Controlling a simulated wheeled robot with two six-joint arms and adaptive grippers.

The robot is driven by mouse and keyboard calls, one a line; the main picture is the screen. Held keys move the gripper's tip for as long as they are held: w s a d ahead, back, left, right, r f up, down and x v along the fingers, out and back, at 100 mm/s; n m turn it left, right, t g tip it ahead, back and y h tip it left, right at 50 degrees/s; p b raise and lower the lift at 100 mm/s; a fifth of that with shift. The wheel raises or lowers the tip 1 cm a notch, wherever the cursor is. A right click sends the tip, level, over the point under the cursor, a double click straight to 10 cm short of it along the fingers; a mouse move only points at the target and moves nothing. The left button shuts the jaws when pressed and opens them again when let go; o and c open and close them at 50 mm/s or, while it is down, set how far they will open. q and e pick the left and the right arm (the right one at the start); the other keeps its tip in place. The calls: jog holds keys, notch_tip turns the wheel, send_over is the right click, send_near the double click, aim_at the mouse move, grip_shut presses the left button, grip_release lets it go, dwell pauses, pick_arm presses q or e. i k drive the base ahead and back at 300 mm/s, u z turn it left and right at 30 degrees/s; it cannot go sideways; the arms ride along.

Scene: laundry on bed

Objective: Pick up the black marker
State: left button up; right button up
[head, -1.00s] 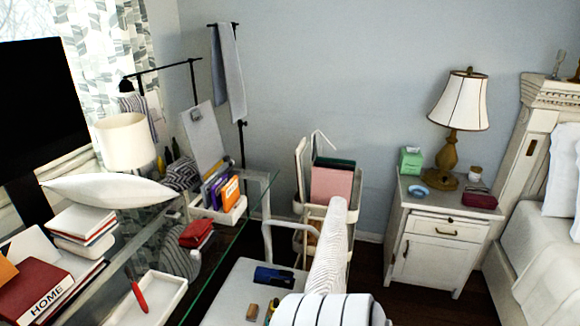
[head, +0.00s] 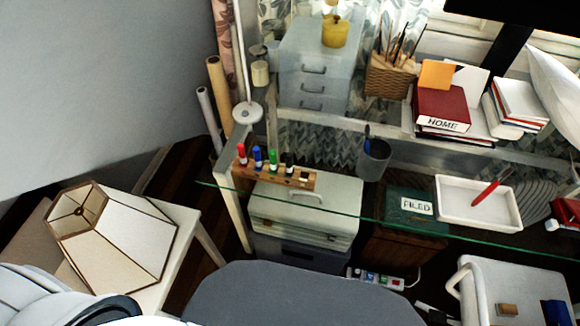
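The black marker (head: 289,162) stands upright in a wooden holder (head: 262,178) on the glass desk in the head view. Red (head: 241,153), blue (head: 257,158) and green (head: 272,159) markers stand to its left in the same holder. Only the upper part of the black marker shows; its lower end is hidden in the holder. Neither of my grippers is in view.
A dark pen cup (head: 374,160) stands right of the holder on the glass desk (head: 330,208). Further right is a white tray (head: 450,205) with a red pen. A grey chair (head: 290,295) is in front, and a tilted lampshade (head: 115,240) is at left.

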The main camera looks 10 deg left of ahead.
aim_at(289, 158)
jog(key=u, duration=0.5)
jog(key=k, duration=1.2)
jog(key=u, duration=1.25)
jog(key=i, duration=0.95)
jog(key=z, duration=0.55)
